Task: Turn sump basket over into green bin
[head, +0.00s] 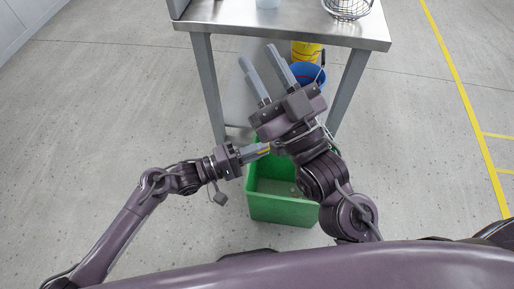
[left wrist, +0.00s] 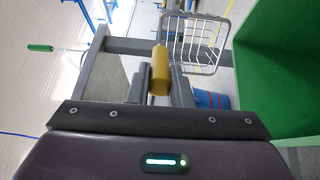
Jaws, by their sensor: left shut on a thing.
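My left gripper (head: 262,151) is shut on a yellow handle (left wrist: 160,70), above the far part of the green bin. In the left wrist view a wire sump basket (left wrist: 195,42) shows just beyond the handle and seems to belong to it, though the join is not clear. In the head view my right arm hides most of this basket. The green bin (head: 283,210) stands on the floor with its near part visible and looks empty there. It fills the right of the left wrist view (left wrist: 285,70). My right gripper (head: 262,58) is open and empty, above and beyond the bin.
A steel table (head: 235,27) stands beyond the bin, with another wire basket (head: 347,8) and a pale container (head: 268,3) on it. A blue bucket (head: 318,76) and a yellow container (head: 307,50) stand beneath. The floor left and right is clear.

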